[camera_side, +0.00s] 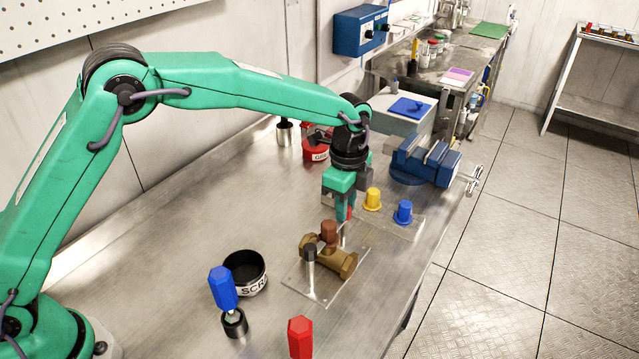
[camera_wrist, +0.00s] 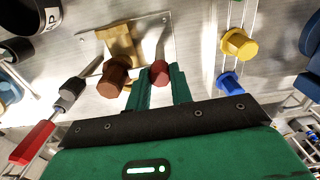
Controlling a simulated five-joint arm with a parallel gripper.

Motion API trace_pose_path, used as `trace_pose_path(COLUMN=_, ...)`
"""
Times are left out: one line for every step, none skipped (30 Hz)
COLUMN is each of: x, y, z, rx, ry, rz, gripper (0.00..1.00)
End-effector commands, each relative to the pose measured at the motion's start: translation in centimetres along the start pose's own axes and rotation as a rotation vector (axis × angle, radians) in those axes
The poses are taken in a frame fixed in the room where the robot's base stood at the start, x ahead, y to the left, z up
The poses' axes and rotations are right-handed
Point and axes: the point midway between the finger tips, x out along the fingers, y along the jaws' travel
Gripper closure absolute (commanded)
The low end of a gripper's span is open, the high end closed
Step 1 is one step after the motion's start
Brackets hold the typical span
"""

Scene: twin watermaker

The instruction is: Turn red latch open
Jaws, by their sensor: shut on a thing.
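A brass valve body (camera_side: 345,262) with a brown knob (camera_side: 329,230) sits on a clear plate (camera_side: 310,285). The wrist view also shows the brass body (camera_wrist: 118,40) and brown knob (camera_wrist: 116,72). My gripper (camera_side: 345,216) points down at the far side of the valve. Its fingers (camera_wrist: 161,84) are closed around the red latch (camera_wrist: 160,72), whose rounded red end shows between them. In the side view only a small red piece of the latch (camera_side: 349,213) shows beside the fingertips. The fingers hide the rest, so its turn angle is unclear.
A yellow knob (camera_side: 372,199) and a blue knob (camera_side: 403,211) stand close to the right of my gripper. A dark grey post (camera_side: 309,252) rises beside the valve. A black bowl (camera_side: 245,272), a blue-handled tool (camera_side: 223,288) and a red handle (camera_side: 300,337) stand nearer. A blue vise (camera_side: 425,160) is behind.

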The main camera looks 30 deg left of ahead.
Motion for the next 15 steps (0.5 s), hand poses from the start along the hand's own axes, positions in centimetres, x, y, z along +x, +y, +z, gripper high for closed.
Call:
trace_pose_path(x=-0.05, y=0.07, z=0.0, rx=-0.014, ry=-0.001, rz=0.002, gripper=1.0)
trace_pose_path(x=-0.05, y=0.07, z=0.0, rx=-0.025, ry=-0.001, rz=0.003, gripper=1.0)
trace_pose_path(x=-0.05, y=0.07, z=0.0, rx=-0.042, ry=-0.001, rz=0.003, gripper=1.0)
trace_pose_path(x=-0.05, y=0.07, z=0.0, rx=-0.056, ry=-0.001, rz=0.003, gripper=1.0)
trace_pose_path(x=-0.05, y=0.06, z=0.0, rx=-0.072, ry=-0.002, rz=0.003, gripper=1.0)
trace_pose_path(x=-0.05, y=0.06, z=0.0, rx=-0.095, ry=-0.002, rz=0.003, gripper=1.0)
trace_pose_path(x=-0.05, y=0.06, z=0.0, rx=-0.113, ry=-0.002, rz=0.003, gripper=1.0)
trace_pose_path(x=-0.06, y=0.06, z=0.0, rx=-0.134, ry=-0.002, rz=0.003, gripper=1.0)
trace_pose_path(x=-0.06, y=0.05, z=0.0, rx=-0.162, ry=-0.002, rz=0.003, gripper=1.0)
trace_pose_path(x=-0.06, y=0.06, z=0.0, rx=-0.184, ry=-0.002, rz=0.003, gripper=1.0)
trace_pose_path(x=-0.06, y=0.05, z=0.0, rx=-0.208, ry=-0.002, rz=0.003, gripper=1.0)
trace_pose_path(x=-0.06, y=0.05, z=0.0, rx=-0.241, ry=-0.002, rz=0.003, gripper=1.0)
trace_pose_path(x=-0.06, y=0.05, z=0.01, rx=-0.267, ry=-0.002, rz=0.003, gripper=1.0)
trace_pose_path(x=-0.06, y=0.05, z=0.01, rx=-0.294, ry=-0.002, rz=0.003, gripper=1.0)
trace_pose_path(x=-0.07, y=0.05, z=0.01, rx=-0.33, ry=-0.002, rz=0.003, gripper=1.0)
